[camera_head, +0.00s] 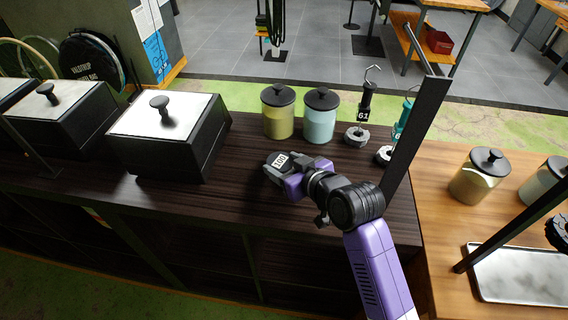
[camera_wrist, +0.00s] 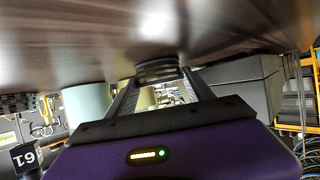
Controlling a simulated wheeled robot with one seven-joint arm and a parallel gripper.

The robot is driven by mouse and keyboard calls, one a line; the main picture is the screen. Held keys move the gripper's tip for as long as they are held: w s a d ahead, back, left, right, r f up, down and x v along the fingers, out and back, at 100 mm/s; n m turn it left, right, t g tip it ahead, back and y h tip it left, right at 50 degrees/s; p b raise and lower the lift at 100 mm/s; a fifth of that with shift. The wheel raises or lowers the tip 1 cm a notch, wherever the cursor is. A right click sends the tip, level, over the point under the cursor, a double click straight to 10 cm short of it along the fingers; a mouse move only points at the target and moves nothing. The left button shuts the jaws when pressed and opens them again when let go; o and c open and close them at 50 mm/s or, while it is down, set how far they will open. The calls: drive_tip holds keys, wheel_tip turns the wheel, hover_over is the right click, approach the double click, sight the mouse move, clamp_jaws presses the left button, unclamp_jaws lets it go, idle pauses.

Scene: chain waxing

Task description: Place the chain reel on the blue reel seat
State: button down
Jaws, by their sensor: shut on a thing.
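My gripper (camera_head: 276,174) is low over the dark wooden counter, shut on a dark round piece (camera_head: 270,158) with a white tag that seems to read 100. I cannot tell for sure whether this piece is the chain reel. In the wrist view, which is upside down, the ringed dark piece (camera_wrist: 157,71) sits between the two fingers of my gripper (camera_wrist: 162,80), touching or very near the counter surface. A black toothed thing (camera_head: 559,232), partly cut off at the right edge, also looks reel-like. I see no clearly blue reel seat.
Behind my gripper stand a yellow-green jar (camera_head: 278,117), a pale blue jar (camera_head: 319,121), a black hook stand (camera_head: 367,99) tagged 61 and a teal-handled one (camera_head: 402,117). A black box (camera_head: 205,145) is left.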

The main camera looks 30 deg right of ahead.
drive_tip(key=shift+r, duration=0.1)
drive_tip(key=shift+c, duration=1.9)
unclamp_jaws()
drive_tip(key=shift+f, duration=0.2)
